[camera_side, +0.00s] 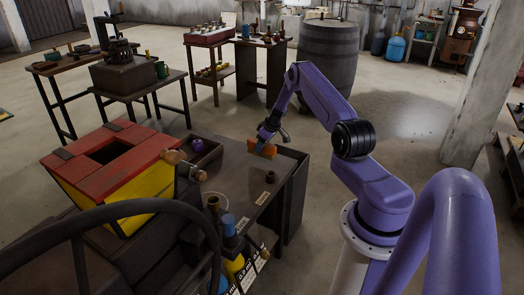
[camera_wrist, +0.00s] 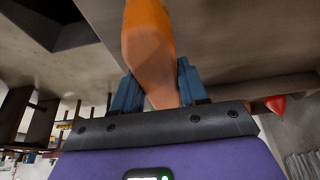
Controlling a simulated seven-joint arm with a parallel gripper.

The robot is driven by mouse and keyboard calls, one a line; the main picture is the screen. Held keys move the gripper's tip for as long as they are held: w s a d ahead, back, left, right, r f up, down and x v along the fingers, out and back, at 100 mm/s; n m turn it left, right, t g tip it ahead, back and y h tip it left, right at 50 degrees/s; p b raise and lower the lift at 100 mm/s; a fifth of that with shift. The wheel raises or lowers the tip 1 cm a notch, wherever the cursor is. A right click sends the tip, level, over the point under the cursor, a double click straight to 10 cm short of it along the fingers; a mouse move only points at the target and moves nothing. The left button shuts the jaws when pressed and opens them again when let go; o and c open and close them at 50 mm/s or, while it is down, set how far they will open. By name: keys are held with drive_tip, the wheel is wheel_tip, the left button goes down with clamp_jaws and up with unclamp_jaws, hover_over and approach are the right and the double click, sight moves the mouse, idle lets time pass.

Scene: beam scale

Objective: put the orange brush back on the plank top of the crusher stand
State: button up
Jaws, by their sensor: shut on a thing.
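My gripper (camera_side: 265,138) is shut on the orange brush (camera_side: 262,149), over the far edge area of a dark flat-topped stand (camera_side: 238,180). In the wrist view the brush (camera_wrist: 148,45) sits between the two blue fingers of my gripper (camera_wrist: 158,88) and reaches up out of the frame. I cannot tell whether the brush touches the top. A red and yellow hopper box (camera_side: 115,165) with a dark square opening stands left of this top. Which surface is the crusher stand's plank top is not clear.
A purple pot (camera_side: 206,152) stands at the top's left side. A small brown cup (camera_side: 213,203) and a blue-capped bottle (camera_side: 229,228) are near its front. A large dark wheel (camera_side: 110,215) fills the lower left. The top's middle is mostly clear. A barrel (camera_side: 327,55) stands behind.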

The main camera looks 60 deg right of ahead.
drive_tip(key=shift+f, duration=1.3)
drive_tip(key=shift+f, duration=0.1)
drive_tip(key=o, duration=1.1)
drive_tip(key=shift+s, duration=0.1)
